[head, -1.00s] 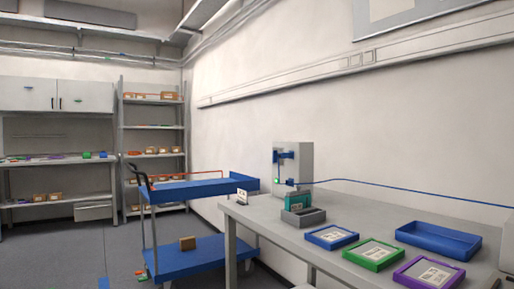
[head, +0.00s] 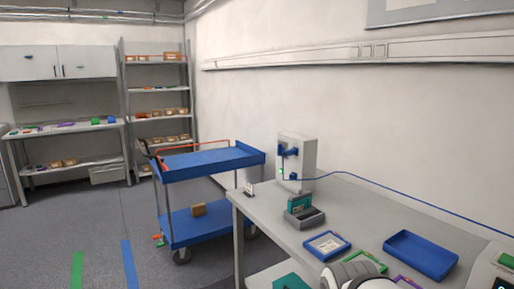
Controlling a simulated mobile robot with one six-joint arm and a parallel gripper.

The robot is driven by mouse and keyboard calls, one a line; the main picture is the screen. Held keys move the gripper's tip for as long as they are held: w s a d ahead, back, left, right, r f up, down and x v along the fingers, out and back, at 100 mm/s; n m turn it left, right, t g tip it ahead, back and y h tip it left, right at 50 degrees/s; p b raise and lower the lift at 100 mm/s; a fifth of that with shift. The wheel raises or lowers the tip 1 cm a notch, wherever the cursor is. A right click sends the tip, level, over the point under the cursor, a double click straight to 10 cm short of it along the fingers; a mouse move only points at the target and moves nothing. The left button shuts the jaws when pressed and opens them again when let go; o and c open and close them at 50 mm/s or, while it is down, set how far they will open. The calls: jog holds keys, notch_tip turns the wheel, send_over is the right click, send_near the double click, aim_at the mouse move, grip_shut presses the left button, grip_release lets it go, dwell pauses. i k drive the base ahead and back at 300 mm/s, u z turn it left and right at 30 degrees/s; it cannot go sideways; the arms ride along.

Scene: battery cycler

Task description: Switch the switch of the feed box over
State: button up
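The feed box (head: 308,160) is a light grey upright box at the back of the table, near the wall. Blue parts show on its front: an upper one (head: 290,151) that looks like the switch lever, and a smaller one lower down. A small green light shows at its left side. The exact switch position is too small to tell. A blue cable (head: 400,199) runs from the box to the right. My gripper is not in view; only a rounded white and grey part of my arm shows at the bottom edge, well short of the box.
On the table (head: 262,212) in front of the box is a grey holder (head: 309,220) with a teal block (head: 299,203). Nearer lie a blue-framed card (head: 327,245) and a blue tray (head: 420,255). A blue two-deck cart (head: 212,162) stands left of the table. Floor is free further left.

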aim_at(281, 149)
jog(key=u, duration=1.15)
jog(key=i, duration=5.2)
jog(key=z, duration=3.55)
